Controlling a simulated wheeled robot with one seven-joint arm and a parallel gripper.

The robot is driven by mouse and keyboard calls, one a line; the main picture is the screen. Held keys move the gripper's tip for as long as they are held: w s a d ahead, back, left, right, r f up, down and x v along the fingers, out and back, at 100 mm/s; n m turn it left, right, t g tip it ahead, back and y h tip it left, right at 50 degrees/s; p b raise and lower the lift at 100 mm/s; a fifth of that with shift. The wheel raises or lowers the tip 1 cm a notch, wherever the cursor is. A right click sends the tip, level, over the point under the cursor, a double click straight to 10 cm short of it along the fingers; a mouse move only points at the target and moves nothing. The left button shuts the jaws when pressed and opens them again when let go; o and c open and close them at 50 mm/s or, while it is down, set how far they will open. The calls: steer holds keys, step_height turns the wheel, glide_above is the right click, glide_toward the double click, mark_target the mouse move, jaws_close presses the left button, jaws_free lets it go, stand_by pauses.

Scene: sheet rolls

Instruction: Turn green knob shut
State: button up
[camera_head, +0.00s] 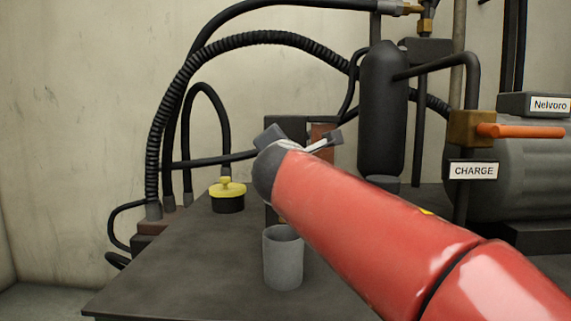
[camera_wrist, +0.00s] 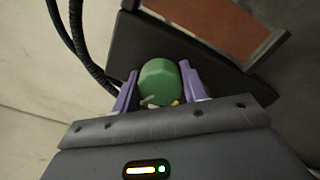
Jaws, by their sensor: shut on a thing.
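The green knob (camera_wrist: 160,82) shows in the wrist view, seen from close up with a rounded end. My gripper (camera_wrist: 158,88) has its two purple fingers on either side of the knob and is shut on it. In the head view my red arm reaches in from the lower right, and its wrist is over the middle of the bench. The green knob and the fingertips are hidden behind the arm in the head view.
A grey cup (camera_head: 283,258) stands on the dark bench (camera_head: 190,275) just below my arm. A yellow-topped black knob (camera_head: 228,195) is to the left. Black hoses (camera_head: 160,120), a black cylinder (camera_head: 383,110) and an orange lever (camera_head: 520,131) near the CHARGE label stand around.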

steer(key=m+b, duration=0.1)
steer(key=m, duration=0.1)
steer(key=m+b, duration=0.3)
steer(key=m, duration=0.1)
steer(key=shift+f+m+b, duration=0.3)
steer(key=shift+m+b, duration=1.2)
steer(key=shift+m, duration=0.8)
steer(key=shift+r, duration=0.1)
steer(key=o, duration=1)
steer(key=shift+s, duration=0.1)
steer(key=s, duration=0.7)
steer(key=shift+s, duration=0.35)
